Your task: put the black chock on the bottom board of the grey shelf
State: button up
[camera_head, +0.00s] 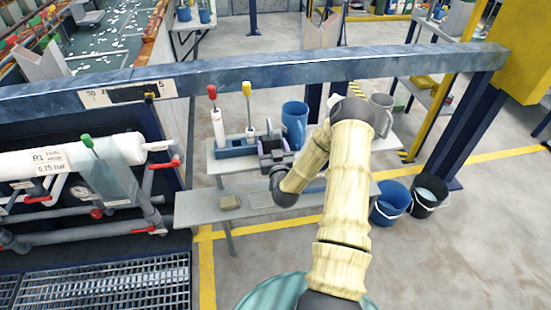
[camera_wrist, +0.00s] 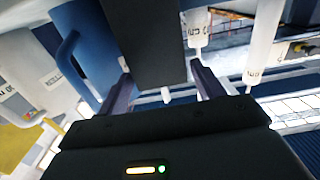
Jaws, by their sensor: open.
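A dark block, seemingly the black chock (camera_wrist: 150,40), fills the upper middle of the wrist view, close to the camera. My gripper (camera_wrist: 162,88) is open, with one purple-grey finger on either side of the block's lower end. I cannot tell whether the fingers touch it. In the head view my gripper (camera_head: 277,157) is at the upper board, beside the blue mug; the chock is hard to make out there. The grey shelf has an upper board (camera_head: 232,165) at the back and a lower board (camera_head: 200,208) in front, partly hidden by my arm.
A blue mug (camera_head: 294,122) and a grey mug (camera_head: 382,108) stand on the upper board. Red-topped (camera_head: 217,125) and yellow-topped (camera_head: 249,120) tools stand in a blue holder.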

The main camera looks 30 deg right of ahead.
jog(key=v, duration=0.5)
jog(key=shift+s+a, duration=0.1)
jog(key=shift+s, duration=0.3)
jog(key=a+r+n+g+y, duration=0.3)
jog(key=a+n+g+y, duration=0.25)
jog(key=a, duration=0.45)
jog(key=s+a+r+g, duration=0.2)
jog(key=s+r+g, duration=0.1)
jog(key=s, duration=0.4)
jog(key=s+a+r+m+g, duration=0.1)
jog(key=s+a+r+g, duration=0.1)
jog(key=s, duration=0.5)
jog(key=s+a+r+m+g, duration=0.1)
jog(key=s+a+r+g, duration=0.1)
jog(key=s, duration=0.5)
jog(key=shift+r+g, duration=0.8)
jog(key=shift+g, duration=0.35)
